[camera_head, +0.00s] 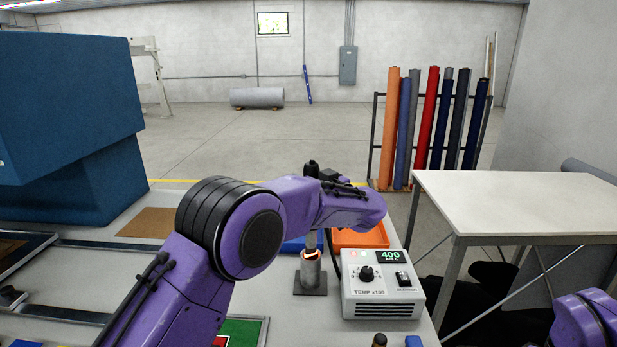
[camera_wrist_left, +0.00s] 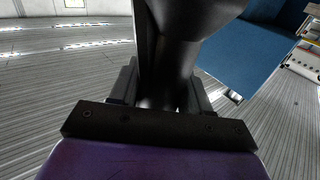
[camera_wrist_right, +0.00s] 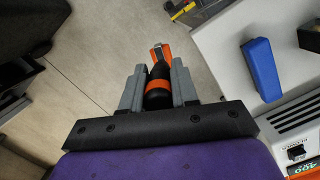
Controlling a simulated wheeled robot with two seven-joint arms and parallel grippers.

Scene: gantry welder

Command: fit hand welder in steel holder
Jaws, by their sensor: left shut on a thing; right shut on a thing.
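The hand welder has a black upper end (camera_head: 311,168) and a grey metal barrel (camera_head: 311,240) pointing down. The steel holder (camera_head: 311,276) is an upright tube on a dark base plate. The barrel's lower end is at the holder's mouth, where an orange glow shows; I cannot tell how deep it sits. My left gripper (camera_wrist_left: 165,97) is shut on the welder's black body (camera_wrist_left: 175,65) in the left wrist view. My arm covers part of the welder in the head view. My right gripper (camera_wrist_right: 158,90) is shut on an orange-and-black hand tool (camera_wrist_right: 158,85).
A control box (camera_head: 383,285) reading 400 stands right of the holder. An orange tray (camera_head: 360,236) lies behind it. A blue block (camera_wrist_right: 262,65) lies on the table in the right wrist view. A white table (camera_head: 520,200) stands to the right, with a rack of coloured rolls behind.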

